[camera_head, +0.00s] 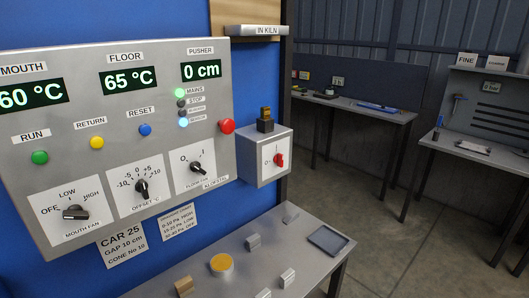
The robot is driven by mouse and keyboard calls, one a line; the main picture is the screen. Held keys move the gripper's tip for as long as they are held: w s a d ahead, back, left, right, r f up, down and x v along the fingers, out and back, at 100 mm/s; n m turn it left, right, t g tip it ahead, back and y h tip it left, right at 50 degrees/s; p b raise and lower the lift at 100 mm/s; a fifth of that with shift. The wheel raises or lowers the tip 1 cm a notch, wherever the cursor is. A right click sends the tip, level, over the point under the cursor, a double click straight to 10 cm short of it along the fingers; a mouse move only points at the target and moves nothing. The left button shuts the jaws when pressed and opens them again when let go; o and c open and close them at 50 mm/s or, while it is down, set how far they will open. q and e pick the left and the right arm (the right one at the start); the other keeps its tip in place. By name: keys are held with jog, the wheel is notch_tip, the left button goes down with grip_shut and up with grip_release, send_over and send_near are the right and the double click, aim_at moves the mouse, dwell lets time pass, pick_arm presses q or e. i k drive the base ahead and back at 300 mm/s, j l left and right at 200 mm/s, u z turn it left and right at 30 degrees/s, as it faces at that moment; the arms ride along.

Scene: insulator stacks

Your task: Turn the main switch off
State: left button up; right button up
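A grey box (250,172) on the right side of the control panel carries a red rotary handle (279,160) on a white plate, and it looks like the main switch. The handle looks roughly upright, and a mark like "0" is to its left. A dark and brass block like a padlock (265,120) sits on top of the box. On the panel, the lamp by the "MAINS" label (180,93) glows green. Neither of my grippers is in view.
The control panel (110,185) has displays, coloured buttons, black knobs and a red button (227,126). Below it, a metal bench (225,245) holds a yellow-topped disc (222,263), small blocks and a grey tray (328,240). Open floor (355,185) lies right, before other workbenches.

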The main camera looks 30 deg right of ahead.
aim_at(279, 159)
jog(key=i+l, duration=0.1)
jog(key=l, duration=0.5)
jog(key=i+l, duration=0.15)
jog(key=l, duration=0.45)
jog(key=i+l, duration=0.1)
jog(key=l, duration=0.5)
jog(key=i+l, duration=0.1)
jog(key=l, duration=0.5)
jog(key=u, duration=0.05)
